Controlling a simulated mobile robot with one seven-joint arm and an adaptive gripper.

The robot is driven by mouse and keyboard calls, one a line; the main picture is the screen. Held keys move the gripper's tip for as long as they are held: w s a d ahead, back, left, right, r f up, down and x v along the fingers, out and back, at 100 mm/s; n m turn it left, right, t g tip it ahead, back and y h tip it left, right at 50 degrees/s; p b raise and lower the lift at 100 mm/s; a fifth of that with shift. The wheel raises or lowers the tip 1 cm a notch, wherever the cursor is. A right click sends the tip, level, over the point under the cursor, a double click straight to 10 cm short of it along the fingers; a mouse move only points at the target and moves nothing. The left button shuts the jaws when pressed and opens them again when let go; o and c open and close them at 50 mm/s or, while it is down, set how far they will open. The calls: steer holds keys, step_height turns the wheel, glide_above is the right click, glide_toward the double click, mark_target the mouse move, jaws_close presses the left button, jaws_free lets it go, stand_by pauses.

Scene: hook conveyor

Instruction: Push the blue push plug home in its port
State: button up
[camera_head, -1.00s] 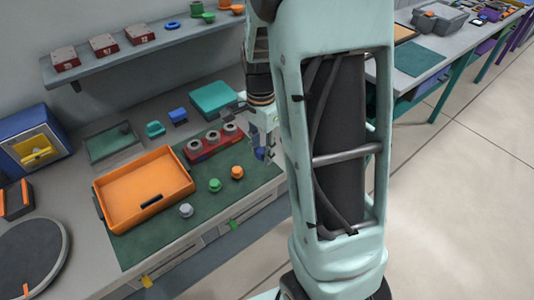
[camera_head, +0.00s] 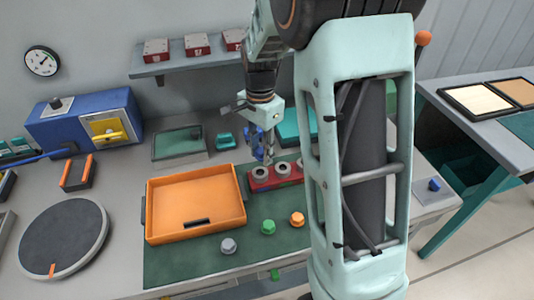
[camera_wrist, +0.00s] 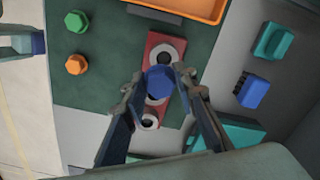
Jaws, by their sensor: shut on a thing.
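The blue push plug (camera_wrist: 159,82) shows as a blue hexagonal head between the fingertips of my gripper (camera_wrist: 158,76) in the wrist view. My gripper is shut on it. The red port block (camera_wrist: 153,39) lies below, with several grey ringed ports in a row. The plug's head covers part of the middle port (camera_wrist: 157,101); whether its tip is inside or above the port cannot be told. In the head view my gripper (camera_head: 264,157) hangs upright over the red block (camera_head: 262,184), and the plug is hard to make out there.
A green plug (camera_head: 268,227), an orange plug (camera_head: 297,219) and a grey plug (camera_head: 228,246) stand on the green mat in front of the block. An orange tray (camera_head: 180,237) is left of the block. A teal box (camera_head: 290,128) lies behind it.

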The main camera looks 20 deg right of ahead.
mark_target(260, 175)
steer(key=shift+w+a+f, duration=0.1)
steer(key=shift+w+a, duration=0.15)
steer(key=shift+w, duration=0.05)
steer(key=shift+f+b, duration=2.1)
steer(key=shift+f, duration=0.6)
steer(key=shift+f, duration=0.4)
steer(key=o, duration=1)
